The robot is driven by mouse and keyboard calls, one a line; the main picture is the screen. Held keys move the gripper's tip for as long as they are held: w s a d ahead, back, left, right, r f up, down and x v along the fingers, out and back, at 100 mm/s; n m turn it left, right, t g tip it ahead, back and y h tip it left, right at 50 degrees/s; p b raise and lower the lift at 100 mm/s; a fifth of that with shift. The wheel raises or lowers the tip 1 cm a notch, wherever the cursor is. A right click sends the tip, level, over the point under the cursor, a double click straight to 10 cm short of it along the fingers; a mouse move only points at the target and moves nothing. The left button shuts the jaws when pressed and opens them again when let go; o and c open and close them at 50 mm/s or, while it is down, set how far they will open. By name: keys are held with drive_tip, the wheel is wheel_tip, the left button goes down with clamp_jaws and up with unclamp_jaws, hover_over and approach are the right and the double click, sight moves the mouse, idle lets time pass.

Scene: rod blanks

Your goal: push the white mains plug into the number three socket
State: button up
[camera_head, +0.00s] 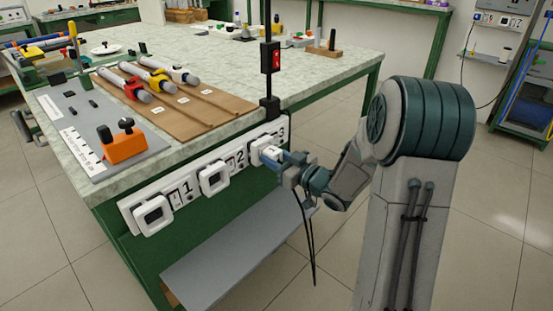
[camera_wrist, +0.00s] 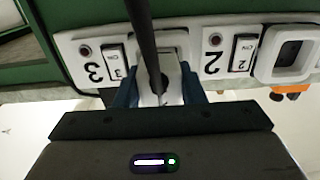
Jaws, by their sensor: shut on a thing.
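The white mains plug (camera_head: 270,151) is between the blue fingers of my gripper (camera_head: 279,158), which is shut on it, at the number three socket (camera_head: 256,146) on the right end of the bench-front panel. In the wrist view the plug (camera_wrist: 158,88) also shows between the fingers (camera_wrist: 160,92), with its dark cord running up across the picture and hiding part of it. The socket (camera_wrist: 172,40) lies just behind the plug, beside the upside-down "3" and its switch. The plug is very close to the socket face; I cannot tell whether its pins are inside.
Sockets two (camera_head: 214,178) and one (camera_head: 153,214) sit to the left on the same panel (camera_head: 128,211). A grey shelf (camera_head: 235,250) juts out below. A dark post with a red switch (camera_head: 276,58) stands at the bench corner. Rods lie on wooden boards (camera_head: 200,103) on top.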

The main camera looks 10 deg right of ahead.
drive_tip(key=shift+w, duration=0.1)
drive_tip(key=o, duration=1.1)
drive_tip(key=shift+a, duration=0.1)
drive_tip(key=shift+o, duration=0.2)
drive_tip(key=p+v, duration=0.3)
drive_tip(key=v, duration=1)
drive_tip(key=shift+s+d, duration=0.25)
drive_tip(key=shift+s, duration=0.05)
